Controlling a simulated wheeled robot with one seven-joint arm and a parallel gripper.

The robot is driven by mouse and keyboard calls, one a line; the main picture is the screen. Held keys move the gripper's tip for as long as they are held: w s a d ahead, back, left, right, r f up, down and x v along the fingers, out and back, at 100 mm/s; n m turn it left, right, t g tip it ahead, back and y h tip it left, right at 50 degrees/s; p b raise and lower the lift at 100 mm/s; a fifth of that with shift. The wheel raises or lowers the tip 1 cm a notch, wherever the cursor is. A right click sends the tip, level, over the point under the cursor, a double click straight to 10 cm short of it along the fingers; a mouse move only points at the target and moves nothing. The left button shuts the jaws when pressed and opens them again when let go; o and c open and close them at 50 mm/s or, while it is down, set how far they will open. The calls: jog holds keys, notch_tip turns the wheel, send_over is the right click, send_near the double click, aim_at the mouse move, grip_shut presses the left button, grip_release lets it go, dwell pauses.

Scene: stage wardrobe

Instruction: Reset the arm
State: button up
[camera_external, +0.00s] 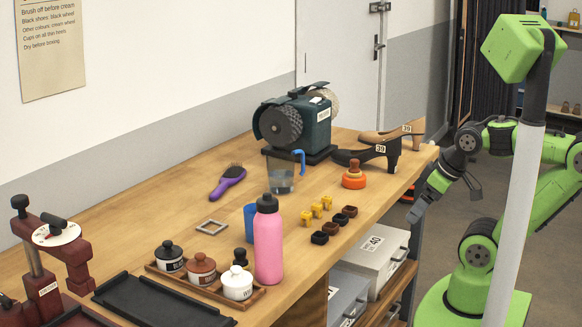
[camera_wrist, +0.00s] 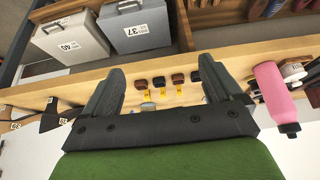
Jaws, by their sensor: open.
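My gripper (camera_external: 416,208) is at the end of my green arm, in free air off the right edge of the workbench (camera_external: 327,243). It points down and toward the bench side. In the wrist view my gripper (camera_wrist: 172,92) shows two dark fingers set wide apart with nothing between them. Beyond the gap, several small dark cups and yellow pieces on the bench show. No object touches the fingers in either view.
A pink bottle (camera_external: 268,240), an orange-based stamp-like item (camera_external: 354,175), two heeled shoes (camera_external: 372,152) and a polishing machine (camera_external: 294,123) stand on the bench. A box marked 40 (camera_external: 373,260) sits below. Open floor (camera_external: 425,245) lies between bench and base.

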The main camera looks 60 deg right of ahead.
jog(key=shift+r, duration=0.1)
notch_tip(320, 180, up, 15)
jog(key=p, duration=1.4)
jog(key=shift+p, duration=0.4)
jog(key=shift+w, duration=0.1)
